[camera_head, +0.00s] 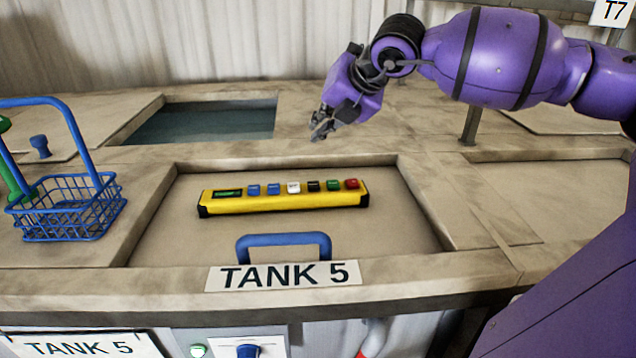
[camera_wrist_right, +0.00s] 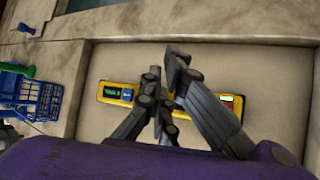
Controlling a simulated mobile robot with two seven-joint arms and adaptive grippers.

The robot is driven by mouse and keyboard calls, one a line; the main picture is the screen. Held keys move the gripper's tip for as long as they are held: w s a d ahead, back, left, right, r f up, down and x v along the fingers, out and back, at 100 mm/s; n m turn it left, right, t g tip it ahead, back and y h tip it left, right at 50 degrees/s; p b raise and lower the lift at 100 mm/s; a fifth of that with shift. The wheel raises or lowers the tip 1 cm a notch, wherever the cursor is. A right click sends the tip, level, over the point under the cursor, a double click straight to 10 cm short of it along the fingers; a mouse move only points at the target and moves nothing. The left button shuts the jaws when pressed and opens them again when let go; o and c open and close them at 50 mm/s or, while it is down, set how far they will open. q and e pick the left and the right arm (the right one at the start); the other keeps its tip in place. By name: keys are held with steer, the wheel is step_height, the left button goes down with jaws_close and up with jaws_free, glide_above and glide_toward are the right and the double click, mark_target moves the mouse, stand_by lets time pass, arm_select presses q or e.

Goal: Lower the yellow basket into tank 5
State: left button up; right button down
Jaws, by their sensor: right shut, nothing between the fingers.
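I see no yellow basket in either view. Tank 5 is covered by a beige lid (camera_head: 385,225) with a blue handle (camera_head: 284,240); its "TANK 5" label (camera_head: 284,275) is on the front rim. A yellow control box (camera_head: 285,197) with several coloured buttons lies across the lid. My right gripper (camera_head: 320,125) is shut and empty, above the rim behind the lid and apart from the control box. In the right wrist view my right gripper (camera_wrist_right: 167,75) hides the middle of the control box (camera_wrist_right: 150,103). My left gripper is not in view.
A blue wire basket (camera_head: 67,205) with a tall handle stands on the counter at left, beside a green object (camera_head: 14,170) and a blue knob (camera_head: 40,146). An open tank of dark liquid (camera_head: 205,121) lies behind. A "T7" sign (camera_head: 612,12) is at top right.

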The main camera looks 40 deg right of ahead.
glide_above(313, 186)
steer(key=w+d, duration=0.1)
steer(key=d, duration=0.1)
steer(key=f, duration=0.4)
steer(key=f+b, duration=0.1)
steer(key=f, duration=0.3)
steer(key=shift+d+f, duration=0.2)
steer(key=shift+f, duration=0.2)
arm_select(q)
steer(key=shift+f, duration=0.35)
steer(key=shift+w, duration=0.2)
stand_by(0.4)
arm_select(e)
steer(key=shift+f, duration=0.1)
steer(key=shift+w+f, duration=0.1)
steer(key=shift+f, duration=0.25)
